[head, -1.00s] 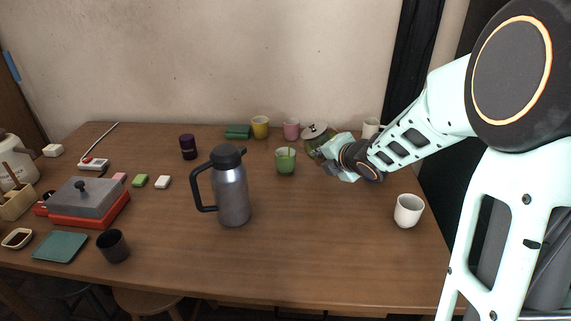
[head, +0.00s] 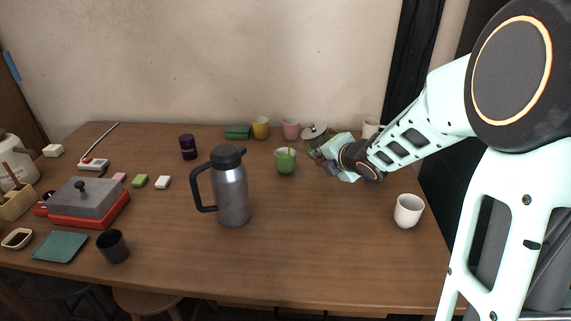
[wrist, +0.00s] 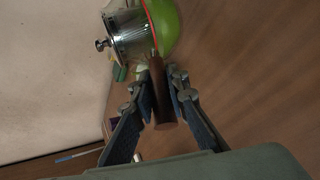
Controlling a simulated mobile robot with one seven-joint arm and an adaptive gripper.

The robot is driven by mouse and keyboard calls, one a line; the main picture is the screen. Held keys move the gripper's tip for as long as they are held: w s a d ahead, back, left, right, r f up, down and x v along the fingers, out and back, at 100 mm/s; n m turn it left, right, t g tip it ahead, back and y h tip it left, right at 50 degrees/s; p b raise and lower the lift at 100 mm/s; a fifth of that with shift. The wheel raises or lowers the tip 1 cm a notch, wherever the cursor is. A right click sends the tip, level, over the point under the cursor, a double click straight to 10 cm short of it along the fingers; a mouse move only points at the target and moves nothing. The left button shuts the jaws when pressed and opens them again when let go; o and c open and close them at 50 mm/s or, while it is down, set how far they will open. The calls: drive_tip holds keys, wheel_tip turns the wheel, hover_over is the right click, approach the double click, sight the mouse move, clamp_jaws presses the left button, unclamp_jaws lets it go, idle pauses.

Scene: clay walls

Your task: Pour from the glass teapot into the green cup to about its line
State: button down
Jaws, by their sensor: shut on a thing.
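The glass teapot (head: 313,141) stands off the table at the back right, tilted toward the cup on its left; my arm partly hides it. The wrist view shows its metal lid (wrist: 130,35), green liquid (wrist: 170,28) inside and brown handle (wrist: 160,95). My gripper (wrist: 161,88) is shut on that handle, one finger on each side. The green cup (head: 286,166) stands upright on the table. A thin green streak shows at its mouth, apparently a stream of liquid. The cup's line and exact level are too small to make out.
A yellow cup (head: 260,127), a pink cup (head: 291,129) and a green box (head: 237,131) stand behind the green cup. A steel jug (head: 231,190) stands front left of it. A white cup (head: 408,211) stands at the right. The table middle right is clear.

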drive_tip(key=shift+a+r, duration=0.1)
drive_tip(key=shift+r, duration=0.15)
